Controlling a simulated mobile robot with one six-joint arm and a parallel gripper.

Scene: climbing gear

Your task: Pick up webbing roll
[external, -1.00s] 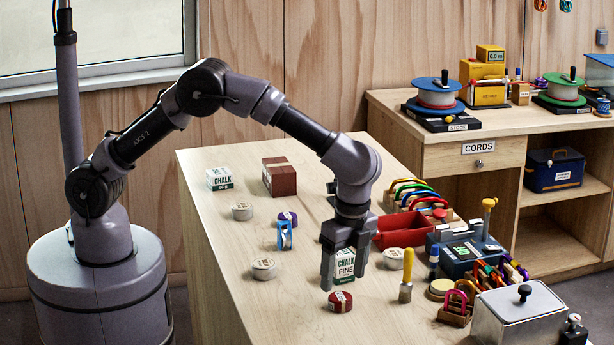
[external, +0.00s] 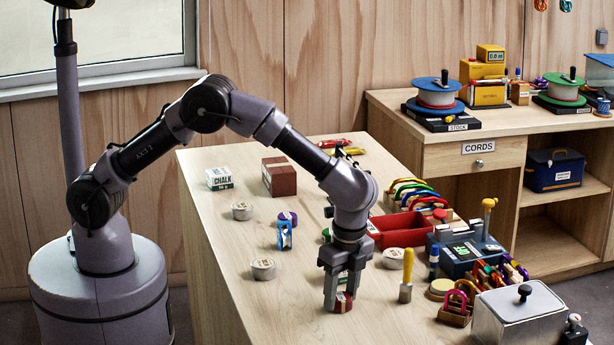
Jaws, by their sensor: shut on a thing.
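The webbing roll (external: 342,303) is a small dark red roll with a pale label. It is at the front of the workbench in the external view. My gripper (external: 338,300) points down over it and is shut on it, with a finger at each side. The roll is low, at about the height of the bench top. I cannot tell whether it still touches the wood. The fingers cover part of the roll. The box marked CHALK FINE is largely or wholly hidden behind my gripper.
Pale tins (external: 263,269) and a blue tape item (external: 285,236) lie left of my gripper. A yellow-handled brush (external: 406,275) stands close on the right. The bench's front left is clear.

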